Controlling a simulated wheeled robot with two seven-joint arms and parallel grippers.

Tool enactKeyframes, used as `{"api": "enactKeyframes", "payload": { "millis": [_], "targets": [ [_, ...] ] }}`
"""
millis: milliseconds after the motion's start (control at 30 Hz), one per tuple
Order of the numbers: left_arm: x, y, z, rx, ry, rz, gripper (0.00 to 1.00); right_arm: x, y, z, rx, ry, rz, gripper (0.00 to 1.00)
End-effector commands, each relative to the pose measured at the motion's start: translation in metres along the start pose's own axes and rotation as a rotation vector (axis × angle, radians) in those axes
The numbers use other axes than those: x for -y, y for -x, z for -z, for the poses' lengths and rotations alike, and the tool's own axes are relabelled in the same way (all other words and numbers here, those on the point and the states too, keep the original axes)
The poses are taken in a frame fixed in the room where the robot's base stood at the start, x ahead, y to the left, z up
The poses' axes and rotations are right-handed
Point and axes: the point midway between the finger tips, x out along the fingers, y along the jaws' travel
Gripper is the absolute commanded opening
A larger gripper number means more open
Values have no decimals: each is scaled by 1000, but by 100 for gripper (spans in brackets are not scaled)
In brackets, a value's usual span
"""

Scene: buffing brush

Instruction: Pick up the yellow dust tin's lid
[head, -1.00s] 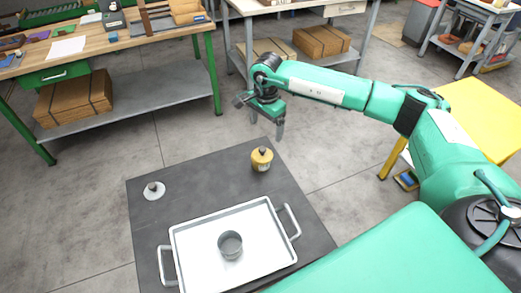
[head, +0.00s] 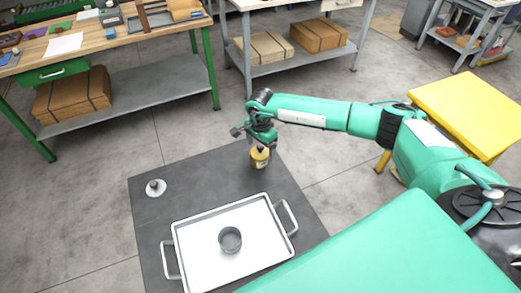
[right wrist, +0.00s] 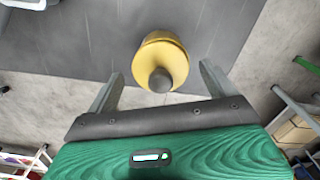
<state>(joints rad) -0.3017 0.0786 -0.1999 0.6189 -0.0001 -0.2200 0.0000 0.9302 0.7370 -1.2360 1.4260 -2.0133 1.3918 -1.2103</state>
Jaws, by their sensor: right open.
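The yellow dust tin (head: 259,161) stands upright on the dark mat, just beyond the tray. Its yellow lid (right wrist: 160,54) with a dark round knob (right wrist: 160,80) is on top, seen from above in the right wrist view. My right gripper (head: 262,145) is over the tin in the head view and partly hides its top. In the right wrist view its open fingers (right wrist: 160,86) stand on either side of the knob, with clear gaps and nothing held. I cannot tell how far above the lid the fingertips are. My left gripper is not in view.
A white tray (head: 194,265) with two handles lies on the dark mat (head: 205,175) and holds a grey open cup (head: 230,240). A pale disc with a dark knob (head: 155,188) lies at the mat's left. The mat between disc and tin is clear.

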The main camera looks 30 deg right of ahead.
Motion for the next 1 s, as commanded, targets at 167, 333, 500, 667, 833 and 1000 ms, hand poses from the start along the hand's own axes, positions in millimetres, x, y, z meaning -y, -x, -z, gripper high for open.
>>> {"api": "enactKeyframes", "payload": {
  "millis": [167, 333, 500, 667, 833, 1000],
  "targets": [
    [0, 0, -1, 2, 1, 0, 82, 0, 0, 0, 0, 0, 0, 68],
    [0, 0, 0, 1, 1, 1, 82, 0, 0, 0, 0, 0, 0, 40],
    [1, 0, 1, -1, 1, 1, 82, 0, 1, 0, 0, 0, 1, 36],
    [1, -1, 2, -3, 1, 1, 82, 0, 4, 0, 0, 0, 2, 36],
    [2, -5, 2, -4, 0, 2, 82, 1, 19, 1, 0, -1, 3, 36],
    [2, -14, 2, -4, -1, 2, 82, 1, 52, 1, -1, 0, 5, 36]
  ]
}}
